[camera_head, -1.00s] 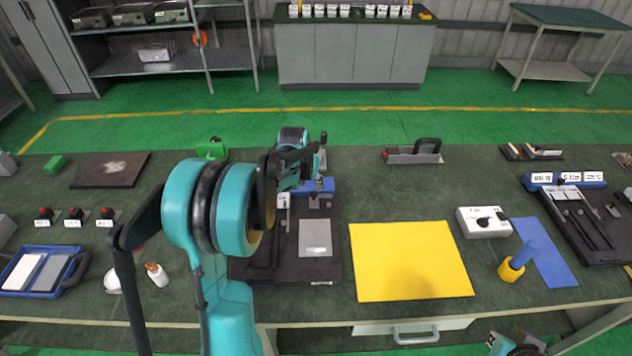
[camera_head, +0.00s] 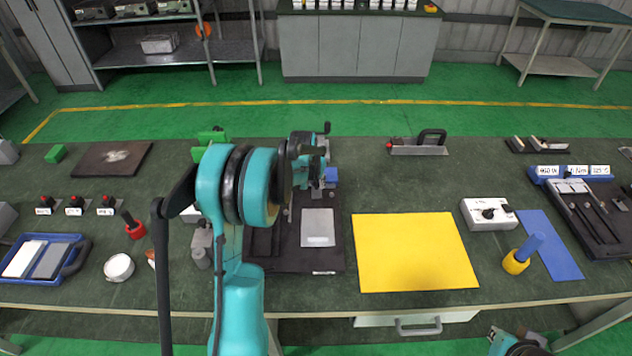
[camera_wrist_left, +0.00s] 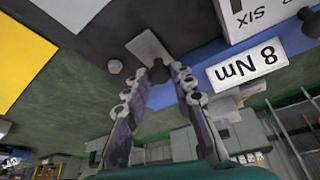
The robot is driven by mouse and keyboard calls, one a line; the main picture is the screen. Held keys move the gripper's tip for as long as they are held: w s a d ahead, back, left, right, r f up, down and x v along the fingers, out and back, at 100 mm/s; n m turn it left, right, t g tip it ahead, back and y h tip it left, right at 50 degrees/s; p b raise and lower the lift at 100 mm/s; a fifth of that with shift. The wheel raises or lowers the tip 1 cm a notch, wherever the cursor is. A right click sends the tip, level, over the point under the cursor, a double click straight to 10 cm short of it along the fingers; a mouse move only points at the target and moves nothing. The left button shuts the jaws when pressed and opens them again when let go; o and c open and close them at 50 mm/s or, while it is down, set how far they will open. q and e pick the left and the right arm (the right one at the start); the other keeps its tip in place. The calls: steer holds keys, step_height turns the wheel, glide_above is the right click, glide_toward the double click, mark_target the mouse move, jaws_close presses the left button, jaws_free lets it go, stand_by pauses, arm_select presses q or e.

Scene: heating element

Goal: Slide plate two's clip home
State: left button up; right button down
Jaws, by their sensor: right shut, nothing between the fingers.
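My left gripper (camera_head: 320,182) reaches over the blue fixture (camera_head: 332,175) at the back of a dark base board (camera_head: 323,262). In the left wrist view, its two fingertips (camera_wrist_left: 159,73) are apart, on either side of a dark round knob (camera_wrist_left: 158,72) by a small grey metal tab (camera_wrist_left: 147,45). Whether they press on the knob I cannot tell. I cannot tell which part is plate two's clip. A label reading 8 Nm (camera_wrist_left: 248,65) lies on the blue strip beside the fingers. My right gripper (camera_head: 497,342) shows only partly at the bottom edge, shut and empty.
A grey plate (camera_head: 317,227) lies on the dark board. A yellow sheet (camera_head: 414,252) lies to its right, with a white switch box (camera_head: 487,215) beyond. A white round pot (camera_head: 118,267) is left of my arm.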

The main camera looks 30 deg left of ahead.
arm_select(q)
jaws_close()
steer(key=shift+s+d, duration=0.45)
steer(key=shift+s, duration=0.3)
steer(key=shift+s+d, duration=0.5)
steer(key=shift+s, duration=0.3)
steer(key=shift+s+d, duration=0.45)
steer(key=shift+s, duration=0.3)
steer(key=o, duration=0.7)
jaws_free()
steer(key=shift+s, duration=0.1)
steer(key=shift+r, duration=0.1)
steer(key=v, duration=1.1)
steer(key=shift+s+d+r, duration=0.1)
steer(key=shift+s+r, duration=0.1)
steer(key=shift+r, duration=0.15)
